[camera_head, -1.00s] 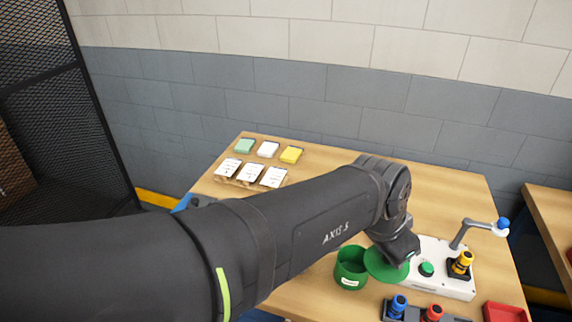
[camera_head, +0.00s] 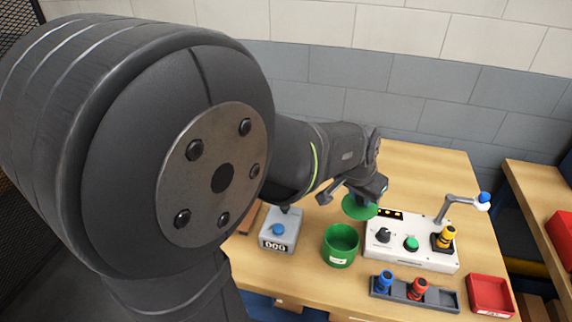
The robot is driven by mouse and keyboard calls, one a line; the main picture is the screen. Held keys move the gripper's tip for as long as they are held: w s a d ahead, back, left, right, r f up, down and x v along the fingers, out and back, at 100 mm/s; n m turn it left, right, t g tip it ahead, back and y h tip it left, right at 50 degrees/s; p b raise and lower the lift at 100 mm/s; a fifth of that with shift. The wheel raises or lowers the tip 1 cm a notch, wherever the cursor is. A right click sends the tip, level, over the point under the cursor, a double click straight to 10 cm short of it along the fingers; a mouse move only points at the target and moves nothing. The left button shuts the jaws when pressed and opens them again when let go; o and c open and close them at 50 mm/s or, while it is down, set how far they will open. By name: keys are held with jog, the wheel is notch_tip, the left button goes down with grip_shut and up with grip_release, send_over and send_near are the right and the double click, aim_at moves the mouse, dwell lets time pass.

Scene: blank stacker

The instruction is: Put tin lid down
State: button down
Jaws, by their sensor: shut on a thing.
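The tin lid (camera_head: 358,208) is a green disc at the end of my gripper (camera_head: 366,195). My gripper is shut on it; the fingertips are mostly hidden by the wrist. The lid is behind and slightly right of the open green tin (camera_head: 341,246), apart from it in the picture, near the left back corner of the white control panel. Its height above the table cannot be told exactly. The tin stands upright with its mouth uncovered.
The control panel (camera_head: 425,256) carries knobs and a green button. A grey counter box (camera_head: 279,231) stands left of the tin. A dark holder (camera_head: 440,300) with blue and red pieces and a red tray (camera_head: 490,294) lie in front. The table behind the panel is bare.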

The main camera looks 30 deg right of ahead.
jog(key=shift+n, duration=0.6)
jog(key=w+f, duration=0.3)
jog(key=f, duration=0.1)
jog(key=w+d+f, duration=0.1)
jog(key=w+f, duration=0.1)
jog(key=shift+w+f, duration=0.2)
jog(key=shift+w, duration=0.1)
jog(key=shift+f, duration=2.5)
jog(key=shift+f, duration=0.2)
jog(key=c, duration=1.2)
grip_release()
jog(key=shift+c, duration=0.2)
jog(key=shift+r, duration=0.15)
